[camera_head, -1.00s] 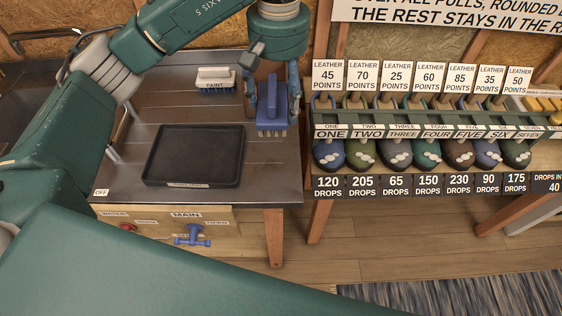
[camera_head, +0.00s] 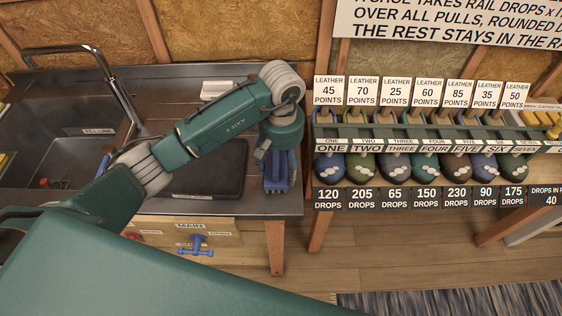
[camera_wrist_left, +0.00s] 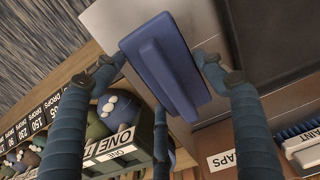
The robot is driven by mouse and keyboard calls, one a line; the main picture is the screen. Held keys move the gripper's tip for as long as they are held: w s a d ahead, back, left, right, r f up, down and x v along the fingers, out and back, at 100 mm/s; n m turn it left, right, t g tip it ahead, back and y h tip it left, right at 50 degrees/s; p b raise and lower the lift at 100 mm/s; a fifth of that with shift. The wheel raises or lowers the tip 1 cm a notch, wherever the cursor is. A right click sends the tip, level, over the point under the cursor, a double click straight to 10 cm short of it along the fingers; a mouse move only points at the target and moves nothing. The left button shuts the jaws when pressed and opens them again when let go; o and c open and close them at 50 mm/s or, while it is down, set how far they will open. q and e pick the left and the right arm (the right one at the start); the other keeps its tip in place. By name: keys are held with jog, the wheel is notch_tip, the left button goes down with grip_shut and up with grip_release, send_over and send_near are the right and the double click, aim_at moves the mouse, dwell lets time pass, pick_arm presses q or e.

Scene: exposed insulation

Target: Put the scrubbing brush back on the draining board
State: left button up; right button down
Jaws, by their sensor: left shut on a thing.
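The scrubbing brush (camera_head: 277,183) is blue with pale bristles. My left gripper (camera_head: 274,160) is shut on it, above the right end of the grey metal draining board (camera_head: 165,102), right of the black tray (camera_head: 232,176). In the left wrist view the blue brush (camera_wrist_left: 170,62) lies between the fingers of my left gripper (camera_wrist_left: 160,72), with board and floor behind it. I cannot tell whether the bristles touch the board. A white-backed brush (camera_head: 214,88) stands at the back, partly behind my arm; it also shows in the wrist view (camera_wrist_left: 305,148). My right gripper is not in view.
A sink (camera_head: 70,140) with a tall tap (camera_head: 112,82) is at left. A rack of labelled shoes (camera_head: 425,165) stands close right of the board. A blue valve handle (camera_head: 196,243) is on the wooden front below. A label (camera_wrist_left: 232,158) lies on the board.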

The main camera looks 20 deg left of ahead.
pick_arm(q)
jog(key=shift+f, duration=0.2)
jog(key=shift+f+b, duration=0.2)
jog(key=shift+b, duration=0.15)
jog(key=o, duration=1.2)
jog(key=shift+r, duration=0.1)
